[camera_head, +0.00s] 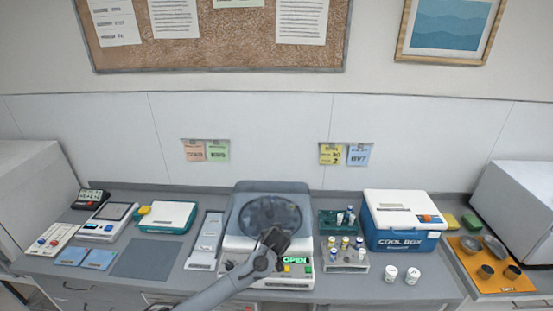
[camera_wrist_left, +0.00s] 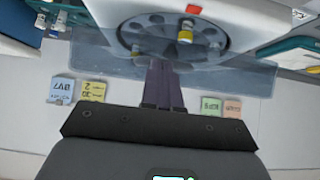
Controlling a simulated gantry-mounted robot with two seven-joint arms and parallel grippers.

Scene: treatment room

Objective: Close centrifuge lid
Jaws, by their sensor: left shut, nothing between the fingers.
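The centrifuge (camera_head: 239,243) stands mid-bench, and its green display (camera_head: 296,260) reads OPEN. Its grey see-through lid (camera_head: 290,190) is raised at the back, with the dark round rotor bowl showing below it. In the left wrist view the lid (camera_wrist_left: 245,80) is a clear sheet beside the rotor (camera_wrist_left: 160,32), which holds a yellow-banded vial (camera_wrist_left: 185,34). My left gripper (camera_head: 272,237) is in front of the bowl in the head view. Its fingers (camera_wrist_left: 160,68) are shut, empty, and overlap the lid's edge in the wrist view; contact cannot be told. My right gripper is not in view.
Right of the centrifuge are a vial rack (camera_head: 345,262), a blue-and-white cool box (camera_head: 398,236) and two white jars (camera_head: 411,276). Left are a grey tray (camera_head: 203,249) and a teal-and-white box (camera_head: 167,216). The dark mat (camera_head: 147,258) is bare.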

